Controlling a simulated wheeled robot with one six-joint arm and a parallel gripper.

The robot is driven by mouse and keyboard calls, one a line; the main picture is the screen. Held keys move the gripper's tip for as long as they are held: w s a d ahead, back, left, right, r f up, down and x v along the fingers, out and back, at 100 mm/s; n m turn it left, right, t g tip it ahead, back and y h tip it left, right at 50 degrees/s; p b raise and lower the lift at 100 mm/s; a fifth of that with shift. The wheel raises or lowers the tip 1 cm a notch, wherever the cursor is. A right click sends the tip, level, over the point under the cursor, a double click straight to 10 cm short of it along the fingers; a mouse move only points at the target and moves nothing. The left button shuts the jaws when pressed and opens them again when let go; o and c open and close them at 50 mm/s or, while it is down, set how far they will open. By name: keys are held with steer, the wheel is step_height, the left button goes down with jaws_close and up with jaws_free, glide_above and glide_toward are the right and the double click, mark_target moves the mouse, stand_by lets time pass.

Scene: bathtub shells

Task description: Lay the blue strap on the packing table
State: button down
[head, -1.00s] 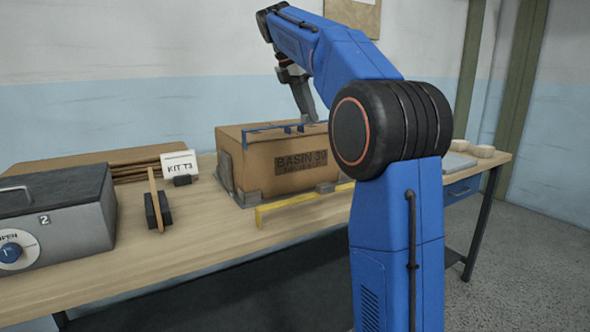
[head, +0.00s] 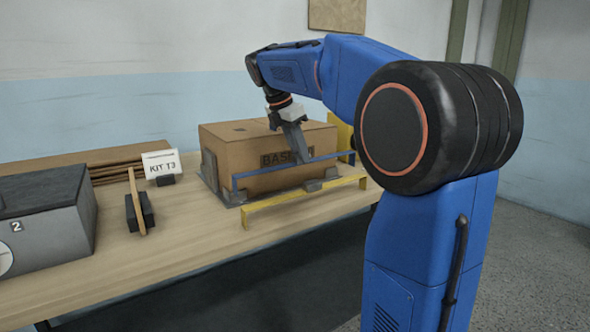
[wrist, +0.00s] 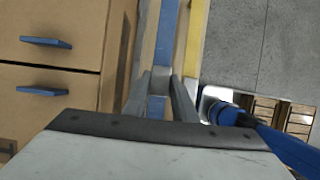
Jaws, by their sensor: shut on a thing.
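The blue strap (head: 262,177) is a long thin bar with short bent ends, in front of the carton's printed face. My gripper (head: 303,157) points down and is shut on the strap near its middle. In the wrist view the strap (wrist: 168,30) runs between my two fingers (wrist: 158,88). The strap seems to be above the packing table (head: 190,235); the gap under it is hard to judge. A similar yellow strap (head: 305,202) stands along the table's front edge, in front of the blue one.
The carton (head: 225,145) marked BASIN sits in grey corner brackets (head: 210,170) just behind the strap.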

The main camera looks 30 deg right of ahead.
mark_target(296, 163)
steer(key=shift+f, duration=2.9)
steer(key=shift+f, duration=0.1)
steer(key=c, duration=1.5)
jaws_free()
steer(key=shift+o, duration=0.2)
steer(key=v, duration=1.2)
steer(key=s+a+f+m+t+y, duration=0.1)
steer(key=s+a+f+m, duration=0.2)
steer(key=s+f+m, duration=0.3)
steer(key=s+a+f+m+t+y, duration=0.2)
steer(key=s+a+f+m, duration=0.2)
steer(key=s+f, duration=0.9)
steer(key=s+a+f+m+t+y, duration=0.1)
steer(key=s+a+f+m, duration=0.3)
steer(key=s+f+m, duration=0.4)
step_height(296, 163, down, 2)
steer(key=s, duration=0.3)
steer(key=shift+a+t, duration=0.15)
steer(key=shift+t, duration=0.15)
